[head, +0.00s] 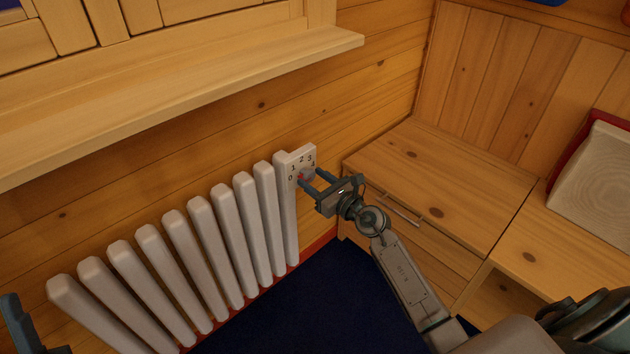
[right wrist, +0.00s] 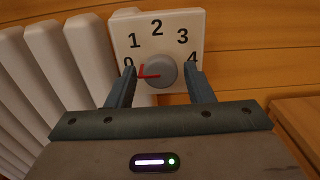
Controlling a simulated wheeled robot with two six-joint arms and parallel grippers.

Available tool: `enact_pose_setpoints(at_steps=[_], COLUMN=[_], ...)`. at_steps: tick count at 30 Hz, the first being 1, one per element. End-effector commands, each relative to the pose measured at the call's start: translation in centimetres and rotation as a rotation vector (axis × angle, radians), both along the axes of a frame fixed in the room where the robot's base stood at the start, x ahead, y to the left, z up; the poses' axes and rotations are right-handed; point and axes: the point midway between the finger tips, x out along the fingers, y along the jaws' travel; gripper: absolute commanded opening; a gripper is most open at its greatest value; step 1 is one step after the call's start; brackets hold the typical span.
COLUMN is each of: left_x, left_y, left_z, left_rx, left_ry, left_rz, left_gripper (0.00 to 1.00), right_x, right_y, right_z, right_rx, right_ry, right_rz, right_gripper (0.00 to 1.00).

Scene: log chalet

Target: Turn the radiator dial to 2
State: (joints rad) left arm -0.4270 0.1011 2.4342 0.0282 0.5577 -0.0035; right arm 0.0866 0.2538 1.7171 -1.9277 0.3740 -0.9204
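The radiator dial is a round grey knob (right wrist: 155,70) on a white plate (right wrist: 190,20) marked 0, 1, 2, 3 and 4. Its red pointer (right wrist: 148,72) points left, close to the 0. In the head view the plate (head: 308,152) sits at the right end of the white radiator (head: 230,230). My right gripper (head: 310,181) is open in front of the dial, and in the right wrist view its fingers (right wrist: 160,85) stand on either side of the knob. I cannot tell whether they touch it. A dark part of my left gripper (head: 30,335) shows at the lower left edge.
A wooden window sill (head: 200,80) juts out above the radiator. A wooden cabinet (head: 440,180) with a metal handle stands close to the right of my right gripper. The dark blue floor (head: 310,310) is clear below.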

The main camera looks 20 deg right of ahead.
Motion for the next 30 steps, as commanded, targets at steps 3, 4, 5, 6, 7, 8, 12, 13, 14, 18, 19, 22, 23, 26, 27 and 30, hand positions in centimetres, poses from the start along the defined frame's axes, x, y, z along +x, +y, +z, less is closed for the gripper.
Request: enact_pose_setpoints(at_steps=[3,4,5,6,7,8,12,13,14,18,19,22,23,26,27,30], left_x=[0.0,0.0,0.0,0.0,0.0,0.0,0.2,0.4,0.6,1.4,1.7,2.9,3.1,3.8,3.9,3.5], left_y=[0.0,0.0,0.0,0.0,0.0,0.0,0.0,0.0,0.1,0.2,0.2,0.2,0.2,0.2,0.1,0.0], left_z=[0.0,0.0,0.0,0.0,0.0,0.0,0.0,-0.2,-0.6,-2.1,-2.7,-4.9,-5.7,-8.9,-10.4,-14.0], left_rx=[0.000,0.000,0.000,0.000,0.000,0.000,-0.001,-0.003,-0.006,-0.016,-0.019,-0.028,-0.032,-0.042,-0.047,-0.057], left_ry=[0.000,0.000,0.000,0.000,0.000,0.000,0.014,0.035,0.065,0.199,0.239,0.393,0.444,0.634,0.713,0.913], left_rz=[0.000,0.000,0.000,0.000,0.000,0.000,0.000,0.001,0.001,0.002,0.003,0.003,0.002,-0.002,-0.004,-0.013], left_gripper=[0.36,0.36,0.36,0.36,0.36,0.36,0.36,0.36,0.36,0.36,0.36,0.36,0.36,0.36,0.36,0.36], right_x=[0.0,0.0,0.0,0.0,0.0,0.0,0.0,0.0,0.0,0.0,0.0,-0.1,-0.1,0.0,-0.1,-0.1], right_y=[0.0,0.0,0.0,0.0,0.0,0.0,0.0,0.0,0.0,0.0,0.0,0.0,0.0,0.0,0.0,0.0], right_z=[0.0,0.0,0.0,0.0,0.0,0.0,0.0,0.1,0.1,0.1,0.1,0.2,0.2,0.3,0.3,0.3], right_rx=[0.000,0.000,0.000,0.000,0.000,0.001,0.009,0.014,0.019,0.058,0.068,0.112,0.128,0.185,0.208,0.270], right_ry=[0.000,0.000,0.000,0.000,0.000,0.000,0.004,0.006,0.008,0.023,0.026,0.042,0.047,0.069,0.077,0.098], right_rz=[0.000,0.000,0.000,0.000,0.000,0.000,0.000,0.000,0.000,0.000,0.000,0.000,0.000,0.000,0.000,0.000], right_gripper=[0.23,0.17,0.12,0.12,0.12,0.12,0.12,0.12,0.12,0.12,0.12,0.12,0.12,0.12,0.12,0.12])
